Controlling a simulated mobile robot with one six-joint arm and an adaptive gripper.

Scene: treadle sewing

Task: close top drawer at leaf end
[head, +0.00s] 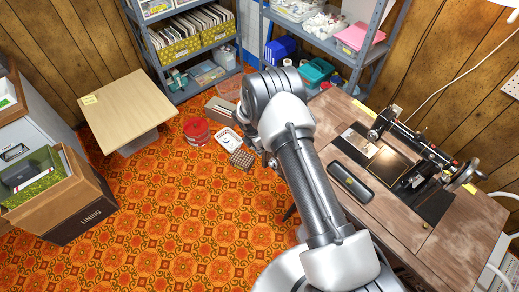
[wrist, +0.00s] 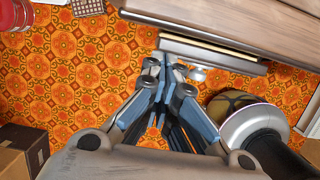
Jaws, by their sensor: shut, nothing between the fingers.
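In the wrist view, a wooden drawer (wrist: 205,53) sticks out from under the edge of the sewing table (wrist: 225,20). A narrow pale strip of its inside shows between its front and the table. A small light knob (wrist: 198,74) sits on its front. My gripper (wrist: 165,78) is shut and empty, its fingers pointing toward the drawer front near the knob. I cannot tell whether the fingers touch it. In the head view, the sewing table (head: 440,240) stands at the right, and my arm hides its near-left end and the drawer.
A sewing machine (head: 415,145) and a dark case (head: 350,182) are on the table. A small square table (head: 125,108) stands at the left. The orange patterned floor (head: 190,225) between is clear.

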